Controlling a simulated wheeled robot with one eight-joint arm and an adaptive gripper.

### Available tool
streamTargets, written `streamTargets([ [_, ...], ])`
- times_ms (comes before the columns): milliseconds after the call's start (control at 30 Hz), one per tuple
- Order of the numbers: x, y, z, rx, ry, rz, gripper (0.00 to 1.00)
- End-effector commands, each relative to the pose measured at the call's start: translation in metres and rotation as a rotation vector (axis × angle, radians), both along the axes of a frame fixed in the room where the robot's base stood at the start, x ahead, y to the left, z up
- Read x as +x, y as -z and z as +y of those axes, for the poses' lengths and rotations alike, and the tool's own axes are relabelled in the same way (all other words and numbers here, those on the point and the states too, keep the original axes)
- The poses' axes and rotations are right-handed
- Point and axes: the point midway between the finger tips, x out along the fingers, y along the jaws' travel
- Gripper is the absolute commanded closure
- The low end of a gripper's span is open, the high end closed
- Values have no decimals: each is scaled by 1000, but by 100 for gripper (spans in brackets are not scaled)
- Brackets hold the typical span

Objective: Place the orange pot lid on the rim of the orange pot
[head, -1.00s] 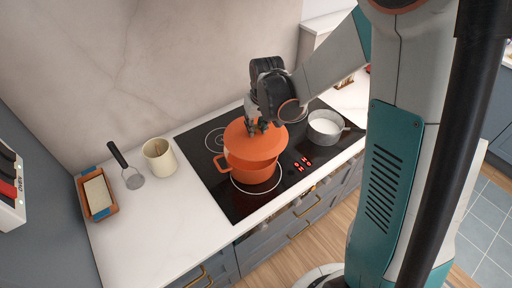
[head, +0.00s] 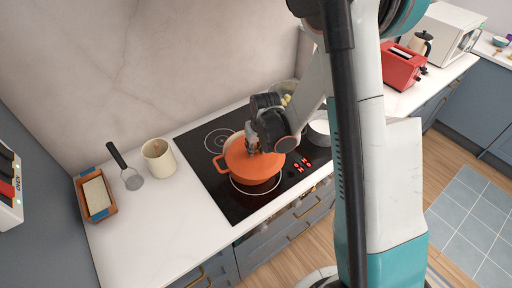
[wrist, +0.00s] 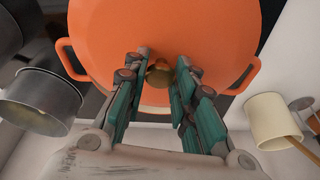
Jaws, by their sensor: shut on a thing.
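The orange pot (head: 257,181) stands on the black hob, its loop handles showing at both sides in the wrist view (wrist: 66,58). The orange pot lid (head: 236,156) lies over its mouth and covers most of the pot in the wrist view (wrist: 150,25). I cannot tell whether the lid rests fully on the rim all round. My gripper (head: 251,151) is above the lid, fingers pointing down. In the wrist view my gripper (wrist: 160,70) is shut on the lid's brass knob (wrist: 159,75). The arm hides part of the lid's right side.
A grey saucepan (head: 319,132) stands on the hob (head: 222,200) right of the pot, partly hidden by my arm. The front left counter is clear.

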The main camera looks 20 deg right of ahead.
Motion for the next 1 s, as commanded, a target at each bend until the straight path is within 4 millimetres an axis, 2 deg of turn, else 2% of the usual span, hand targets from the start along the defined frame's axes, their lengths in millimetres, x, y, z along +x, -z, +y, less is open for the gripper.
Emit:
streamTargets([
  [67, -3, 3, 0, -1, -1, 9, 100],
  [100, -3, 3, 0, -1, -1, 10, 66],
  [167, -3, 3, 0, -1, -1, 9, 55],
  [633, -4, -4, 0, 0, 0, 7, 55],
  [767, -8, -18, -1, 0, 0, 6, 55],
  [1000, -19, -57, -1, 0, 0, 6, 55],
])
